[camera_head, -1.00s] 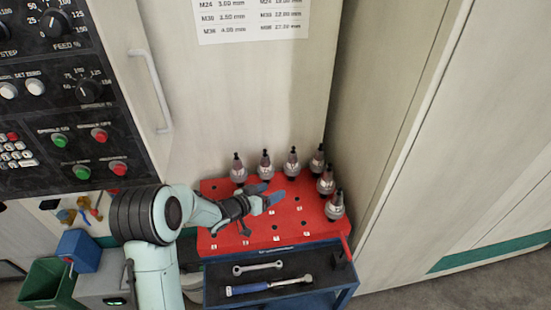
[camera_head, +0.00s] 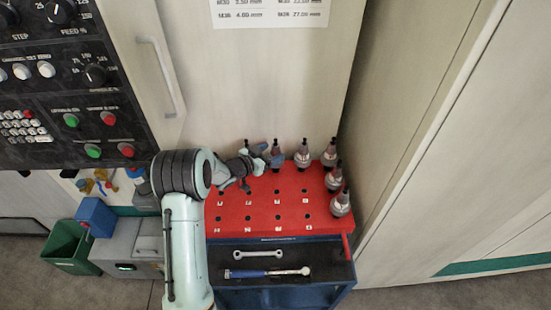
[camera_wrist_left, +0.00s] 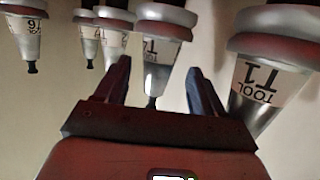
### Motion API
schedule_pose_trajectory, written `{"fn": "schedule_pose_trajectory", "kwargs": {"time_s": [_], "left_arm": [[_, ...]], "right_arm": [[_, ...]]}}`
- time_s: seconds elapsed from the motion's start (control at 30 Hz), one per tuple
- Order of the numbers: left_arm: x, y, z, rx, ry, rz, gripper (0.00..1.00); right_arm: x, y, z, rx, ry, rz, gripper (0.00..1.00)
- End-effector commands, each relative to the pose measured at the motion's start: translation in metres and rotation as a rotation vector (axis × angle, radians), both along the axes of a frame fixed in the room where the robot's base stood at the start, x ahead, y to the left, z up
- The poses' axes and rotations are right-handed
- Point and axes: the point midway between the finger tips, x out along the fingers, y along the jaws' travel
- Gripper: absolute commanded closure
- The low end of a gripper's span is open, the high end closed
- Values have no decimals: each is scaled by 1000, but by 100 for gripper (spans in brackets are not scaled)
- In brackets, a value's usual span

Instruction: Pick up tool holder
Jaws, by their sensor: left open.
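Several tool holders, grey with dark tips, stand upright along the back and right edges of a red board (camera_head: 265,222). The back row includes one tool holder (camera_head: 303,155) beside my gripper and another (camera_head: 329,154) at the corner. My left gripper (camera_head: 267,158) is open at the left part of the back row and partly hides the holders there. In the left wrist view, its two fingers (camera_wrist_left: 162,85) point at a labelled tool holder (camera_wrist_left: 158,45), which shows between them. The holder marked T1 (camera_wrist_left: 265,75) is close on the right. My right gripper is not in view.
The board tops a blue cart with a dark shelf holding a wrench (camera_head: 258,253) and a blue-handled tool (camera_head: 267,273). A machine control panel (camera_head: 75,85) is at left, a pale wall behind. Empty numbered holes fill the board's front.

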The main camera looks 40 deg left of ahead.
Motion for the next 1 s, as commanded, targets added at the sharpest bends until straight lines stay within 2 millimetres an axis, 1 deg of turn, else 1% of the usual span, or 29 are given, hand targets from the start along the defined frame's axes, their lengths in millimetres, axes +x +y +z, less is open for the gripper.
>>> {"fn": "schedule_pose_trajectory", "kwargs": {"time_s": [0.03, 0.1, 0.23, 0.33, 0.57, 0.67, 0.7, 0.77, 0.8, 0.9, 0.93, 1.0], "left_arm": [[9, -3, 0, -1, -1, -3, 31], [20, -6, -3, -1, -1, -4, 31], [37, -6, -8, 1, -1, -1, 31], [43, -7, -10, 1, -1, -1, 31], [43, -7, -13, 0, 0, 0, 31], [43, -6, -13, 0, 0, 0, 60], [43, -6, -13, 0, 0, 0, 73], [43, -6, -12, 0, -1, 0, 93], [43, -7, -12, 0, -1, 0, 100], [43, -7, -12, 0, -1, 0, 100], [45, -7, -8, 1, -11, -2, 100], [45, -7, -8, 1, -11, -2, 100]], "right_arm": [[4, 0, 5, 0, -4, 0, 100], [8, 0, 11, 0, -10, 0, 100], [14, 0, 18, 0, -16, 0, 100], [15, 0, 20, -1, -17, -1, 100], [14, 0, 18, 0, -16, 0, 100], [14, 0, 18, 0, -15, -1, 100], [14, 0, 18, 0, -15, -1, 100], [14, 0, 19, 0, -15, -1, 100], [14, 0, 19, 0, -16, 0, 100], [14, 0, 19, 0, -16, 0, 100], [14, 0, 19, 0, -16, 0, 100], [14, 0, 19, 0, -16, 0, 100]]}}
